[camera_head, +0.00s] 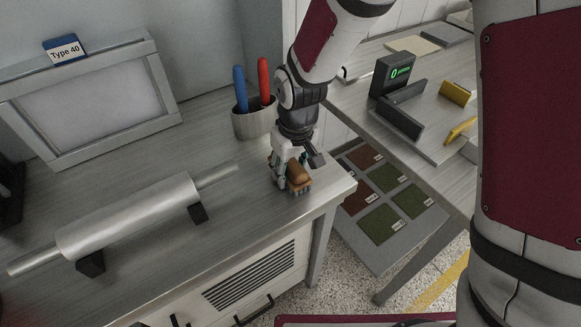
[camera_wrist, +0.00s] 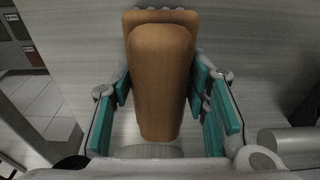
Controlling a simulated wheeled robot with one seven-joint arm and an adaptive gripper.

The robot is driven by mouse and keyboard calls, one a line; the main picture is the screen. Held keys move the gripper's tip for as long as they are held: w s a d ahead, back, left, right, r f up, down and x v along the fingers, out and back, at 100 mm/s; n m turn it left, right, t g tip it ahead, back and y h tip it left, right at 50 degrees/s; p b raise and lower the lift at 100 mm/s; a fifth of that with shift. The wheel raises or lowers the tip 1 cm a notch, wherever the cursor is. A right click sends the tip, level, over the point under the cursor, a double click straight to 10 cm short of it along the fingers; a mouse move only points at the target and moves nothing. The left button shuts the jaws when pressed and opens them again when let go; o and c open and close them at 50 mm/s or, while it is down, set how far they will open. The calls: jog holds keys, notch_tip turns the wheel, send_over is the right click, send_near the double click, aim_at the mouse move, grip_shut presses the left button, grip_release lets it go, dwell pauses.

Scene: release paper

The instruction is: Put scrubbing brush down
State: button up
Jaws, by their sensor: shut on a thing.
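The scrubbing brush (camera_head: 298,176) has a brown wooden back and pale bristles below it. It is at the right end of the grey bench (camera_head: 235,210), close to the front corner. My gripper (camera_head: 290,172) is above the bench and shut on the brush. In the wrist view the brush (camera_wrist: 162,80) fills the middle, between the teal finger pads of my gripper (camera_wrist: 165,95). The brush is very near the bench top; I cannot tell if its bristles touch it.
A roll on a rod (camera_head: 130,215) lies on supports to the left. A cup (camera_head: 254,120) with a blue and a red handle stands behind my gripper. A framed panel (camera_head: 95,105) leans at the back. A second table (camera_head: 430,145) with a digital display (camera_head: 392,75) is at the right.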

aim_at(297, 167)
jog(key=shift+f, duration=0.15)
jog(key=o, duration=1.3)
jog(key=shift+o, duration=0.2)
jog(key=r, duration=0.8)
jog(key=s+r, duration=0.1)
jog(key=r, duration=0.3)
jog(key=shift+s+d+r+p, duration=0.1)
jog(key=shift+d+r+p, duration=0.05)
jog(key=shift+d+p, duration=0.25)
jog(key=s+d+r+m, duration=0.2)
jog(key=s+d+r, duration=0.2)
jog(key=d+r, duration=0.25)
jog(key=s+d+r+m+t, duration=0.1)
jog(key=s+d+r+m, duration=0.1)
jog(key=s+d, duration=0.4)
jog(key=s+d+r+m+t, duration=0.1)
jog(key=s+d+r+m, duration=0.1)
jog(key=s+d, duration=0.4)
jog(key=s, duration=0.5)
jog(key=shift+d+r+m+h, duration=0.25)
jog(key=shift+d+m+h, duration=0.15)
